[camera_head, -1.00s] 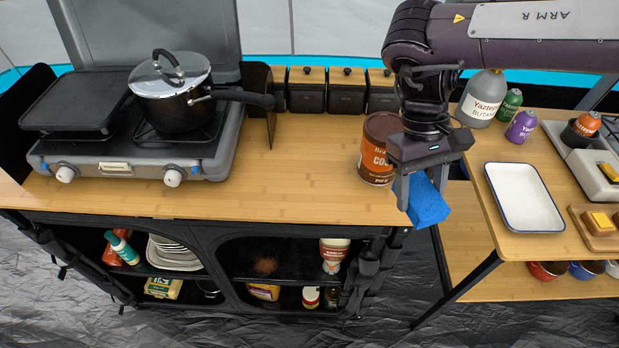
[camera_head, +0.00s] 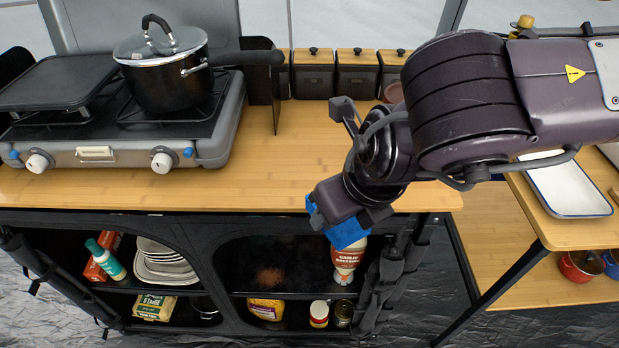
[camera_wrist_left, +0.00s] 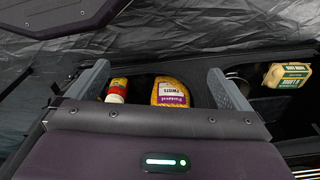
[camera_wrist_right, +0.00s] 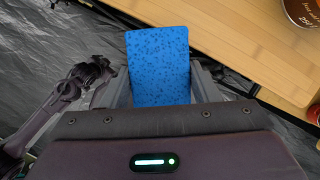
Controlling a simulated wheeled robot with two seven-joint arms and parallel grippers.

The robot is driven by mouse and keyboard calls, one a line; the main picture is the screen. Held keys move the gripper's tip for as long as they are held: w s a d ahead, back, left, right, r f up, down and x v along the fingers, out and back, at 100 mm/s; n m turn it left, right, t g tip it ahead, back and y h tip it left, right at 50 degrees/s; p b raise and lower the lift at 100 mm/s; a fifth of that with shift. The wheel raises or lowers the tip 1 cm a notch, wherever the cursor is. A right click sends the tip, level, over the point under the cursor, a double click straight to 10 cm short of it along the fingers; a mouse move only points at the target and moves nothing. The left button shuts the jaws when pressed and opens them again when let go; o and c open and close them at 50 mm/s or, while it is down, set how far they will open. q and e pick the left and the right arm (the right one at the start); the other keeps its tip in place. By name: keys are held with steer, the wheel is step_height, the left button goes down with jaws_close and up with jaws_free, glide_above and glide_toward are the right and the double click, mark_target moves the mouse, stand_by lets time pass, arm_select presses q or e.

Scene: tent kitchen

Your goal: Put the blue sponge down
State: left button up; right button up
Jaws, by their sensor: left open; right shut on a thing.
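The blue sponge (camera_head: 348,237) is in the grip of my right gripper (camera_head: 338,222), in front of the wooden counter's front edge and before the open shelves. In the right wrist view the sponge (camera_wrist_right: 158,62) stands out between the two fingers (camera_wrist_right: 160,90), off the counter (camera_wrist_right: 230,40) and over the dark floor.
The counter (camera_head: 240,185) is clear in the middle and front. A stove (camera_head: 125,150) with a lidded pot (camera_head: 165,85) stands at its left. Dark canisters (camera_head: 355,80) line the back. A white tray (camera_head: 565,190) lies on the right table. Below are shelves with plates (camera_head: 165,265) and a bottle (camera_head: 347,260).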

steer(key=a+n, duration=0.1)
steer(key=n, duration=0.1)
steer(key=s+f+n+g+y+b, duration=0.1)
steer(key=n, duration=0.2)
steer(key=a+n+g+b, duration=0.1)
steer(key=n, duration=0.1)
steer(key=shift+s+a+f+y, duration=0.25)
steer(key=shift+s+a+y, duration=0.05)
steer(key=shift+y, duration=0.1)
steer(key=s+a+n+g+b, duration=0.1)
steer(key=n+g+b, duration=0.1)
steer(key=n, duration=0.2)
steer(key=p, duration=0.2)
glide_above(305, 168)
steer(key=s+d, duration=0.1)
steer(key=s, duration=0.2)
steer(key=shift+s+d+n, duration=0.2)
steer(key=shift+n, duration=0.2)
steer(key=w, duration=0.3)
steer(key=shift+w, duration=0.3)
steer(key=shift+s+f, duration=0.1)
steer(key=shift+f, duration=0.75)
steer(key=shift+s, duration=0.1)
steer(key=o, duration=0.8)
steer(key=shift+c, duration=0.2)
arm_select(q)
steer(key=shift+w+f, duration=0.25)
steer(key=shift+w, duration=0.5)
arm_select(e)
steer(key=shift+o, duration=1)
